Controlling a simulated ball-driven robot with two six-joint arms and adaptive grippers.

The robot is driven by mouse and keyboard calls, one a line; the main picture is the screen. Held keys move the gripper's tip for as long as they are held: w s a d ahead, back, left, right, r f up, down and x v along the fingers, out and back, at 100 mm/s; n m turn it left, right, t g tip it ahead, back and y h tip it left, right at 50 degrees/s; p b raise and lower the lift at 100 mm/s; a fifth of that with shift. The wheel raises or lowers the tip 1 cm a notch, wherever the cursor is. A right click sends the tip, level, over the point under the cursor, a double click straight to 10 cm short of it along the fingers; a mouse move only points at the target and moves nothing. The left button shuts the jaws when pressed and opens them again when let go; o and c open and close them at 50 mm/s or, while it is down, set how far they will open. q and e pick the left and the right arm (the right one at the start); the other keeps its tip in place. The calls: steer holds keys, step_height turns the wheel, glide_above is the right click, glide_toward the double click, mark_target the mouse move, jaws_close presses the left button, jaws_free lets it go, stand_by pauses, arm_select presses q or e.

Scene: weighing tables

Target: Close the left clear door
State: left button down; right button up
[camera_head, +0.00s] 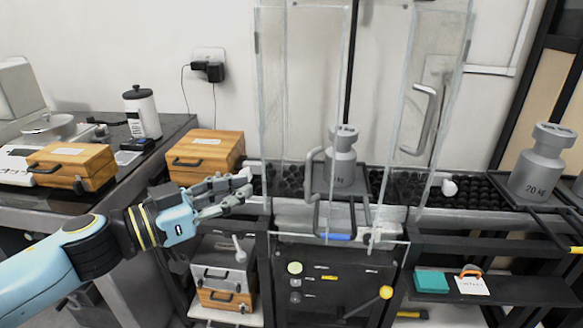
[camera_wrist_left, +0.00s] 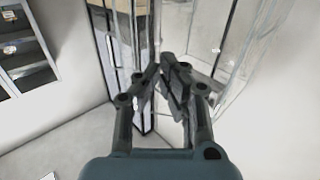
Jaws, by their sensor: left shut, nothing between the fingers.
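The clear enclosure stands at the centre of the head view. Its left clear door (camera_head: 305,90) is a tall transparent pane with a curved grey handle (camera_head: 312,172) near its lower part. How far it stands open I cannot tell, as the panes overlap. My left gripper (camera_head: 243,186) is shut and empty, just left of the enclosure's lower left edge; contact cannot be told. In the left wrist view the shut fingers (camera_wrist_left: 166,68) point toward clear panes (camera_wrist_left: 232,45). The right clear door (camera_head: 440,60) has its own handle (camera_head: 425,118) and stands swung outward. My right gripper is out of view.
A grey weight (camera_head: 343,165) stands inside the enclosure, and another (camera_head: 543,162) stands on the right. A wooden box (camera_head: 205,150) sits just behind my left gripper. A second wooden box (camera_head: 72,165) and a white bottle (camera_head: 142,115) are on the left table.

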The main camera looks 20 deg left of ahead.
arm_select(q)
steer(key=x, duration=1.1)
steer(key=shift+d, duration=0.15)
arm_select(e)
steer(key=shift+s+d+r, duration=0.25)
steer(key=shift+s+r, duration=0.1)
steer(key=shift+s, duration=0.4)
arm_select(q)
steer(key=shift+w+r+p, duration=0.1)
steer(key=shift+w+p, duration=0.05)
steer(key=shift+p, duration=0.15)
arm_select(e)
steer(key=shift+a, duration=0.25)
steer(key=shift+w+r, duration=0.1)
